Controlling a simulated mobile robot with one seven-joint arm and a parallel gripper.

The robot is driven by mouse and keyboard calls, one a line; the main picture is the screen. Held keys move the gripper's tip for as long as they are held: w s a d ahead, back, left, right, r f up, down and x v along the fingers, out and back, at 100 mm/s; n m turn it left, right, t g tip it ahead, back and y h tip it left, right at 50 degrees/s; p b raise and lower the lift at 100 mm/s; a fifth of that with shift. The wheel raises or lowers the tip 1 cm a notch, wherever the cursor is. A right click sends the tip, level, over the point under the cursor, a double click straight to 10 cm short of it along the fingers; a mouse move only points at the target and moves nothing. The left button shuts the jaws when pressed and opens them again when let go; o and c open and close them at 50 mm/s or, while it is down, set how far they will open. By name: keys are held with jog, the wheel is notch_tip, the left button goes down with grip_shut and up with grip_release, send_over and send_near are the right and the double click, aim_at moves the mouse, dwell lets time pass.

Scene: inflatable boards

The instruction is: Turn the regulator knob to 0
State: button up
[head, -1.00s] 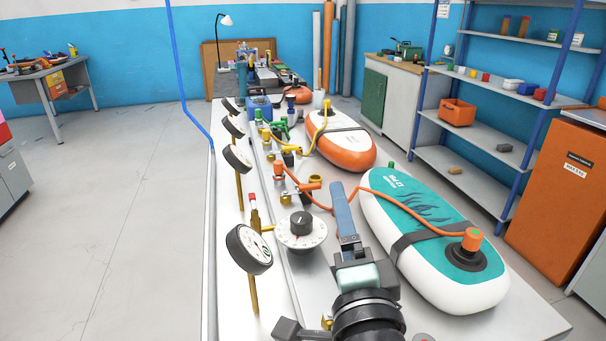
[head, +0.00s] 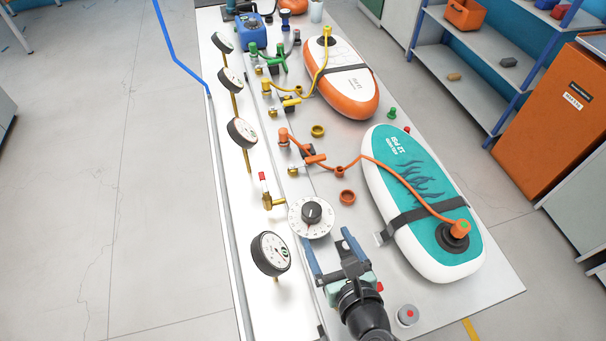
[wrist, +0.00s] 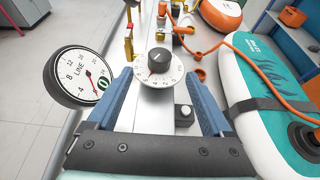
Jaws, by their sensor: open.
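The regulator knob (head: 312,212) is a dark grip on a white numbered dial (head: 311,231), on the bench's rail. In the wrist view the knob (wrist: 159,60) stands upright, and the dial (wrist: 150,78) lies just beyond and between my fingertips. The mark it points to is too small to read. My gripper (head: 332,249) is open and empty, its two blue fingers apart, just in front of the dial and not around the knob. A line gauge (wrist: 79,77) stands left of the dial; it also shows in the head view (head: 270,254).
A teal and white board (head: 407,165) with an orange hose (head: 398,178) lies right of my gripper. A red-handled brass valve (head: 269,192) stands behind the gauge. Several gauges line the left edge. Small fittings, including an orange ring (head: 347,197), lie on the bench.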

aim_at(312, 210)
jog(key=x, duration=1.2)
grip_shut()
dwell(0.3)
